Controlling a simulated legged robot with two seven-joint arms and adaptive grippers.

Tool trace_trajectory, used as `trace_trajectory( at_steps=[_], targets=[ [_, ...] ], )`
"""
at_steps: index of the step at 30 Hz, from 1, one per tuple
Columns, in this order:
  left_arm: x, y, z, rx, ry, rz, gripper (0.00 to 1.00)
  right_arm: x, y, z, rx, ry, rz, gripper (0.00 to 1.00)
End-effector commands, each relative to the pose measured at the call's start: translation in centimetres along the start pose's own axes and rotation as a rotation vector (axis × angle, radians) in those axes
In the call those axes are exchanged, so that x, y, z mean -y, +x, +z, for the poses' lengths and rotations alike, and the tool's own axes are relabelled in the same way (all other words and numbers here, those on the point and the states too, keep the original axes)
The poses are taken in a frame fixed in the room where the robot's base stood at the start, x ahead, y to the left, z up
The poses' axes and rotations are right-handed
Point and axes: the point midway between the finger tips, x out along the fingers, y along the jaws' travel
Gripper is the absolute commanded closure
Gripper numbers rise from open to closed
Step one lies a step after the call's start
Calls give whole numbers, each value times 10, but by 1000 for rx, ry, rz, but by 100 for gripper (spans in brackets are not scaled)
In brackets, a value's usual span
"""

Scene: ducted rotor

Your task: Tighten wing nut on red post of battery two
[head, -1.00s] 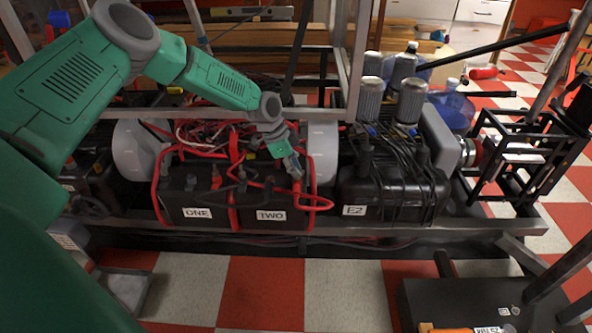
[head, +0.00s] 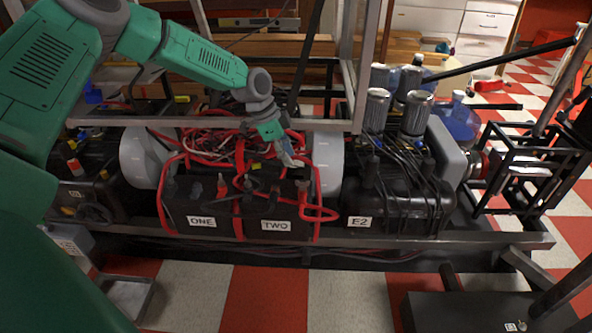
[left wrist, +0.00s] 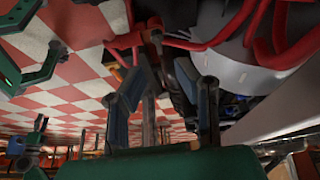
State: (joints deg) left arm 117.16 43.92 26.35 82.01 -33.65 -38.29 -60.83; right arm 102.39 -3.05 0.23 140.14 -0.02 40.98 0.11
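Battery two (head: 265,228), a black box labelled TWO, stands beside battery one (head: 190,222). Its red post is near the right end of its top (head: 302,188), with a red cable there. The wing nut is too small to make out in the head view. My left gripper (head: 290,161) hangs above and behind the post, apart from it. In the left wrist view its two fingers (left wrist: 165,95) are spread with nothing held. A red-sleeved cable end with a dark fitting (left wrist: 152,36) shows beyond the fingertips. My right gripper is in neither view.
Red cables (head: 210,150) tangle behind the batteries. A grey round housing (head: 328,165) stands close to the right of the gripper. A metal rail (head: 200,118) and an upright frame lie behind. Box E2 (head: 395,205) is at right.

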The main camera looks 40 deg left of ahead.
Motion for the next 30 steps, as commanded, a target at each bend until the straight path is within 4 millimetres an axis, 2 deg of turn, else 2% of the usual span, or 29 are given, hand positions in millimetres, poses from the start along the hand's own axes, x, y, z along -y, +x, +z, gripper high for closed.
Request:
trace_trajectory(
  at_steps=[3, 8, 30],
  targets=[
    [1, -19, 0, -1, 0, -1, 72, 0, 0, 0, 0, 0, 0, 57],
    [1, -30, 1, 0, -1, 0, 72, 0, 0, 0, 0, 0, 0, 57],
    [-1, -29, 0, 1, -2, 2, 72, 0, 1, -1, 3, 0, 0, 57]
  ],
)
